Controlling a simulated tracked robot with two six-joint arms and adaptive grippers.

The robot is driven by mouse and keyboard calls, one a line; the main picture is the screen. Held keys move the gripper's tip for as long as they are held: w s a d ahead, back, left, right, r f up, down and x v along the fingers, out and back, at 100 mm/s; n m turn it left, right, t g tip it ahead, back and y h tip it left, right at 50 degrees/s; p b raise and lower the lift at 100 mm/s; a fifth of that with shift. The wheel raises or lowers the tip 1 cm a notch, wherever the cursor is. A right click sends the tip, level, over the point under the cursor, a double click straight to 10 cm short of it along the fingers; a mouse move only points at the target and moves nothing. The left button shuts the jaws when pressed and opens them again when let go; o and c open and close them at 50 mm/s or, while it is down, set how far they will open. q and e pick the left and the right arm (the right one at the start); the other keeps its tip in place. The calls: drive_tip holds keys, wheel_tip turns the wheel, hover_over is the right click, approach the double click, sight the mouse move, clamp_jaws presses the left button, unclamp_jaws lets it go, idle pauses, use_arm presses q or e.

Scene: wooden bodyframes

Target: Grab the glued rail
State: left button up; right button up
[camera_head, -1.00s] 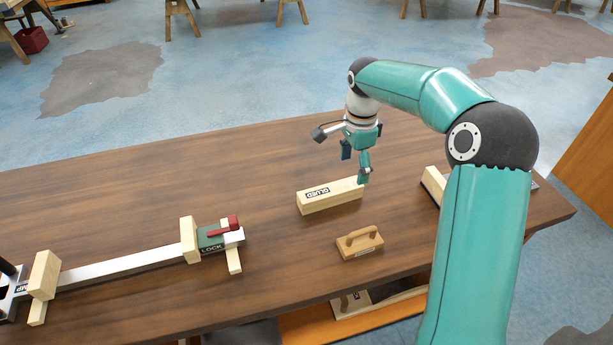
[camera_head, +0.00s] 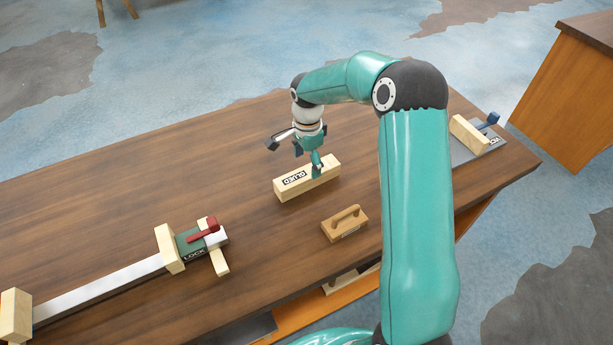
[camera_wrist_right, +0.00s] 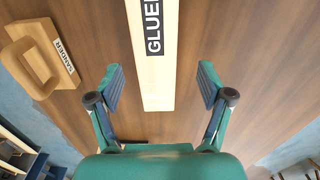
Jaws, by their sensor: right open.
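The glued rail (camera_head: 300,183) is a pale wooden block with a "GLUED" label, lying on the brown table in the head view. It also shows in the right wrist view (camera_wrist_right: 153,75), running up from the middle between my fingers. My right gripper (camera_head: 296,152) is open and above the rail; in the wrist view the gripper (camera_wrist_right: 160,88) has one finger on each side of the rail's near end, apart from it. Its height above the rail is hard to tell. My left gripper is in neither view.
A wooden sander (camera_head: 344,224) lies close in front of the rail, also left in the wrist view (camera_wrist_right: 40,58). A clamp with a red lever and "LOCK" label (camera_head: 196,240) is at left. A metal plate with a wooden block (camera_head: 470,136) is at right. The table (camera_head: 130,190) behind is clear.

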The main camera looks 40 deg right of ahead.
sight(307, 171)
drive_tip(key=f+p, duration=0.1)
drive_tip(key=f, duration=0.4)
drive_tip(key=shift+s+a+p, duration=0.2)
drive_tip(key=shift+p, duration=0.2)
drive_tip(key=shift+f, duration=0.5)
drive_tip(key=shift+w, duration=0.1)
drive_tip(key=c, duration=1.5)
drive_tip(key=shift+r, duration=0.2)
